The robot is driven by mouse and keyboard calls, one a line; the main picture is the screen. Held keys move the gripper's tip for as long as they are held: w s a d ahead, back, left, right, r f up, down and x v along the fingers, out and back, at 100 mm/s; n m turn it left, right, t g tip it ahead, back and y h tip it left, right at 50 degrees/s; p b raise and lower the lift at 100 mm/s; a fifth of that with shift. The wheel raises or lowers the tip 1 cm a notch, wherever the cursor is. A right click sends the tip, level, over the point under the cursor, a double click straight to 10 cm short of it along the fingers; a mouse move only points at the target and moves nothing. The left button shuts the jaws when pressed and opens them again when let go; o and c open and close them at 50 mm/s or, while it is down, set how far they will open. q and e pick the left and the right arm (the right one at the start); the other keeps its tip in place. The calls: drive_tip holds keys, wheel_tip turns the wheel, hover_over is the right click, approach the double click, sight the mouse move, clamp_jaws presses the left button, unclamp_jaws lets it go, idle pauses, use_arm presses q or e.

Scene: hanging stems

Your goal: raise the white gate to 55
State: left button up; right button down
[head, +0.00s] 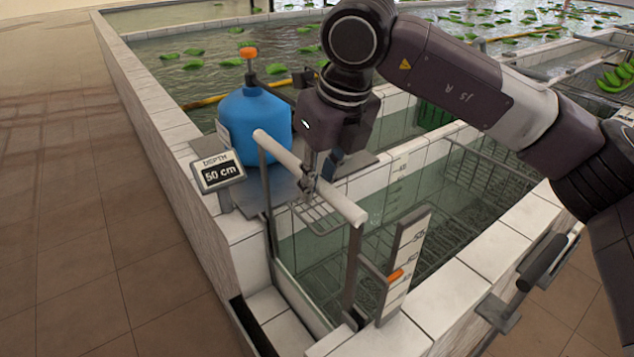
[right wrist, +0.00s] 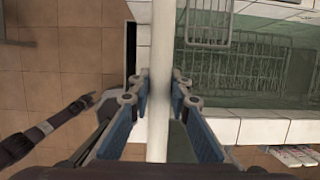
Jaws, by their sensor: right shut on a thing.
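The white gate shows as a round white bar (head: 345,205) across two grey posts, over a water channel in the tiled wall. It also shows in the right wrist view (right wrist: 158,40). My right gripper (head: 318,178) is shut on the middle of this bar. In the right wrist view its two blue-padded fingers (right wrist: 160,88) lie on either side of the bar. A white scale (head: 408,255) stands beside the near post, with an orange pointer (head: 395,276) on its lower part; its small numbers are hard to read. A display (head: 218,171) reads DEPTH 50 cm.
A blue bottle with an orange top (head: 252,122) stands behind the display. A wire rack (head: 490,165) is in the water at right. Tiled floor (head: 70,230) at left is clear.

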drive_tip(key=shift+w+r, duration=0.1)
drive_tip(key=shift+r, duration=0.3)
drive_tip(key=shift+r+p, duration=0.35)
drive_tip(key=shift+p, duration=0.05)
drive_tip(key=shift+r+p, duration=0.9)
drive_tip(key=shift+r, duration=0.85)
drive_tip(key=shift+f, duration=0.1)
drive_tip(key=shift+c, duration=1.4)
unclamp_jaws()
drive_tip(key=shift+f, duration=0.1)
drive_tip(key=p+v, duration=0.5)
drive_tip(key=v, duration=0.6)
